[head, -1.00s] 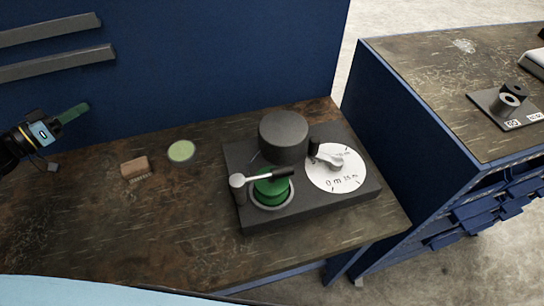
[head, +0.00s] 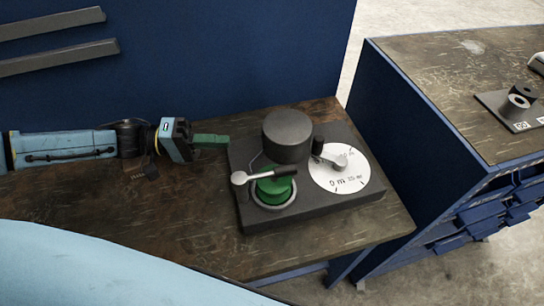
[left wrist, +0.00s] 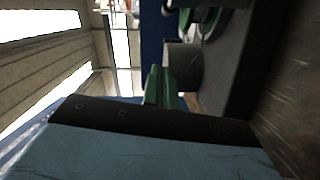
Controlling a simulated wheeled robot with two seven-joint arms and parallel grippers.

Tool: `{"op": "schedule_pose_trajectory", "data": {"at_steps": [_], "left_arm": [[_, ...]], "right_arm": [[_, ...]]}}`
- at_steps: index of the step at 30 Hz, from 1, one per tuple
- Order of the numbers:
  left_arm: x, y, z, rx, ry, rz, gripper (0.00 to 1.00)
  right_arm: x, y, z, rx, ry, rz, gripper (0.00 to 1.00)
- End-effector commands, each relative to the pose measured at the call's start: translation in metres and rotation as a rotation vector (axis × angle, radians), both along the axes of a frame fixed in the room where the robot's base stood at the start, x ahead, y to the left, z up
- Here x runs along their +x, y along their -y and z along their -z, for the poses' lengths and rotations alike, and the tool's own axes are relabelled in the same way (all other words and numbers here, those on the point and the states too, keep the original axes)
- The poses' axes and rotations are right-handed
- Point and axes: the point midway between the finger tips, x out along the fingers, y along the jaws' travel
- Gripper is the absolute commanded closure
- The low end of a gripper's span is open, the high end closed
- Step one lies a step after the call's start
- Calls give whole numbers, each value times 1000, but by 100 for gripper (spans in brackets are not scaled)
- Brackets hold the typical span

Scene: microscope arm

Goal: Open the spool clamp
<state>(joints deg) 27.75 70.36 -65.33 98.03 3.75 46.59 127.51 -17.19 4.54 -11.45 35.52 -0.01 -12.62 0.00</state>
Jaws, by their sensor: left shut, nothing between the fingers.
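The spool clamp is a grey metal lever with a black handle (head: 285,171) and a round silver end, lying across the top of a green spool (head: 275,190) on a dark base plate (head: 325,205). My left gripper (head: 225,140) comes in from the left with its green fingers closed and empty. Its tips are just left of the base plate, apart from the lever. In the left wrist view the green fingers (left wrist: 160,85) point toward the device, and part of a green spool (left wrist: 200,18) shows near the top. My right gripper is not in view.
A dark grey cylinder (head: 287,135) stands on the plate behind the spool. A white dial with a crank (head: 340,168) is on the right. The wooden tabletop (head: 330,252) is clear in front. A second bench (head: 440,90) stands right, beyond a gap.

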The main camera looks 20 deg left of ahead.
Motion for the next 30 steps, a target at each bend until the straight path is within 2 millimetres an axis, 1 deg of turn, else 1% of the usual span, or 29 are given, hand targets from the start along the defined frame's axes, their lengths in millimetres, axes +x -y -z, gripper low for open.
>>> {"op": "schedule_pose_trajectory", "data": {"at_steps": [7,11,14,21,25,27,30], "left_arm": [[1,2,0,0,2,1,100],[4,11,0,-3,3,3,100],[10,26,0,-4,4,5,100],[27,75,2,-4,4,5,100],[37,99,4,-2,5,4,100],[23,103,8,0,-2,3,100],[12,110,10,0,1,2,100]], "right_arm": [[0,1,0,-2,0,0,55],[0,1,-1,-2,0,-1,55],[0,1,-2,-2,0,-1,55],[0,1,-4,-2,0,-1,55],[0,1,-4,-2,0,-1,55],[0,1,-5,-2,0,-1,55],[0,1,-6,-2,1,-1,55]]}}
